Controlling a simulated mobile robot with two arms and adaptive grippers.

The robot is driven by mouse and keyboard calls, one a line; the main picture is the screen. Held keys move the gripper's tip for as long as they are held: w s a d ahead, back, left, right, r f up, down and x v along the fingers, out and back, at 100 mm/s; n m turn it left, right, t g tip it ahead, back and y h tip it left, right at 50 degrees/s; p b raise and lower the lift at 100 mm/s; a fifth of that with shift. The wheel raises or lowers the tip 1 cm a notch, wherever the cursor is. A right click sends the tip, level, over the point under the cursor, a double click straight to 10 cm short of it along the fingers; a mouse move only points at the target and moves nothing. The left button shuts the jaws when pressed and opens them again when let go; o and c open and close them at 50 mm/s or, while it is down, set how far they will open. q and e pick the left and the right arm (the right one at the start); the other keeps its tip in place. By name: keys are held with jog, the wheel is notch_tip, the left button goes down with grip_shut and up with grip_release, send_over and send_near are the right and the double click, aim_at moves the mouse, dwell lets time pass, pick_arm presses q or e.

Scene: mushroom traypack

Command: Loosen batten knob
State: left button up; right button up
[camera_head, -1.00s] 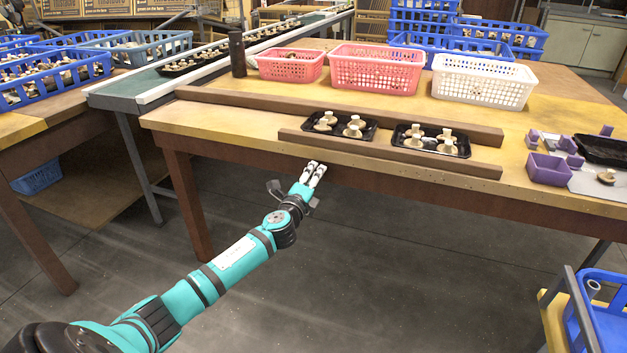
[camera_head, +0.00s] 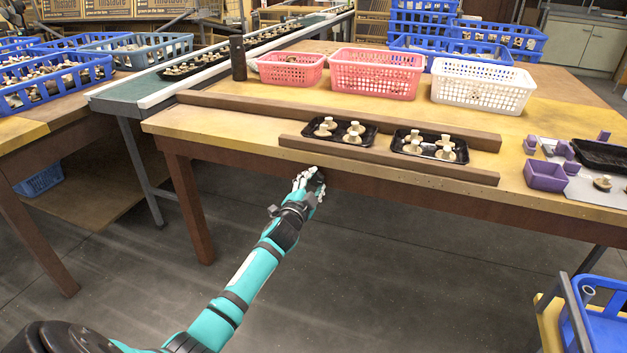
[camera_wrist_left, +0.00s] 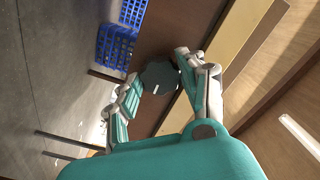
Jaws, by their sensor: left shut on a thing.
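The dark round knob (camera_wrist_left: 160,77) with a pale mark sits at the table's front edge, below the front batten (camera_head: 390,160). My left gripper (camera_wrist_left: 158,71) is shut on the knob, with one finger on each side of its rim. In the head view the left gripper (camera_head: 308,180) is at the front edge of the table, and the dark knob (camera_head: 317,180) shows partly beside its fingers. The knob's stem is hidden. My right gripper is in neither view.
Two black trays (camera_head: 372,144) (camera_head: 466,158) of mushrooms stand between the front batten and the back batten (camera_head: 330,115). Pink baskets (camera_head: 375,75) and a white basket (camera_head: 480,85) stand behind. Purple boxes (camera_head: 545,178) are at the right.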

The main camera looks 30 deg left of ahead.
pick_arm(q)
jog(key=shift+n+p, duration=0.4)
jog(key=shift+n, duration=0.6)
jog(key=n+p, duration=0.1)
jog(key=n, duration=0.2)
jog(key=shift+p, duration=0.4)
jog(key=shift+n, duration=0.3)
jog(key=shift+f+n, duration=0.1)
jog(key=shift+n, duration=0.3)
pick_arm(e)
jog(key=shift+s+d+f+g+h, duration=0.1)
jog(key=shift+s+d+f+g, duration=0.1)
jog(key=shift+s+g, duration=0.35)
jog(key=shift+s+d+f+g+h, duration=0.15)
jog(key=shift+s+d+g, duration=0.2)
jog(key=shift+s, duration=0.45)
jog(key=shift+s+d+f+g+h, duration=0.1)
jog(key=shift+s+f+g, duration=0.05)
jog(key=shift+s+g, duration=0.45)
pick_arm(q)
jog(key=o, duration=1.2)
jog(key=shift+c, duration=0.2)
jog(key=shift+s, duration=0.1)
jog(key=v, duration=1.2)
